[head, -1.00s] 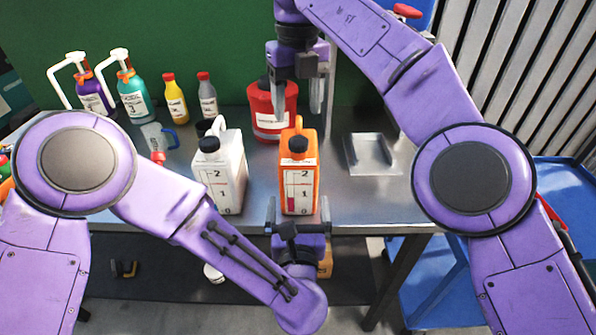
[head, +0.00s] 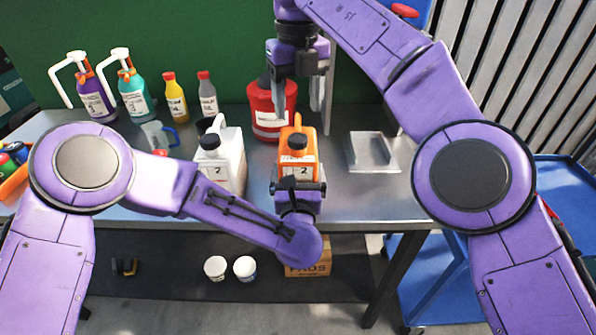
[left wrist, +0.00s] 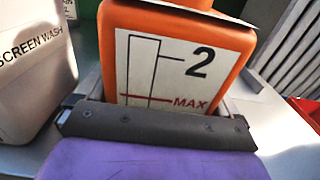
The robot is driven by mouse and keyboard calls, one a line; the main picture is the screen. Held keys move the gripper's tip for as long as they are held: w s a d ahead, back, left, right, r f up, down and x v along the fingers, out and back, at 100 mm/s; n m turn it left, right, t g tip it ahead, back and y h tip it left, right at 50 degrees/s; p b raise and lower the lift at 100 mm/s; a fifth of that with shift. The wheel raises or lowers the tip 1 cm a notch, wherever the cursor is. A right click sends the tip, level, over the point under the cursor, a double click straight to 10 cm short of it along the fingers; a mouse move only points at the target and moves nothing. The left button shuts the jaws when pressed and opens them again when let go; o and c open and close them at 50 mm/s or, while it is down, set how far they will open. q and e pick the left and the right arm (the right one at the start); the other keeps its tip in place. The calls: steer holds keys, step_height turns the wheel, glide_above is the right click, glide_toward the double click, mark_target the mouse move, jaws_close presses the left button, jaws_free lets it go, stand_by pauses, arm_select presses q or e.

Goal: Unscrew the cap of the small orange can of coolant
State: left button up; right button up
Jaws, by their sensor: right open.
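The orange can (head: 299,167) stands upright on the metal bench, with its black cap (head: 298,142) on top. Its label also shows close up in the left wrist view (left wrist: 170,65). My left gripper (head: 300,186) is at the front of the can, low on its body, with a finger along each side. Whether the fingers press on the can is unclear. My right gripper (head: 297,105) points down, open and empty, above and behind the cap, apart from it. The can's lower part is hidden behind my left gripper.
A white screen wash can (head: 222,165) stands close to the left. A red canister (head: 265,112) stands behind my right gripper. A metal tray (head: 371,152) lies to the right. Several bottles (head: 137,100) line the back left. The bench's front right is clear.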

mark_target(298, 137)
arm_select(q)
steer(key=c, duration=0.5)
steer(key=shift+c, duration=1.1)
arm_select(e)
steer(key=shift+d+r, duration=0.1)
steer(key=shift+w+d+m+h, duration=0.15)
steer(key=shift+m+h, duration=0.15)
steer(key=shift+m, duration=0.5)
steer(key=m, duration=0.8)
steer(key=shift+m, duration=0.3)
steer(key=m, duration=0.5)
steer(key=shift+m, duration=0.4)
steer(key=m, duration=0.9)
arm_select(q)
steer(key=shift+f, duration=0.1)
arm_select(e)
steer(key=m, duration=0.6)
steer(key=shift+a, duration=0.25)
steer(key=shift+d+f+m, duration=0.1)
steer(key=shift+f+m, duration=0.2)
steer(key=shift+f, duration=0.3)
step_height(298, 137, down, 7)
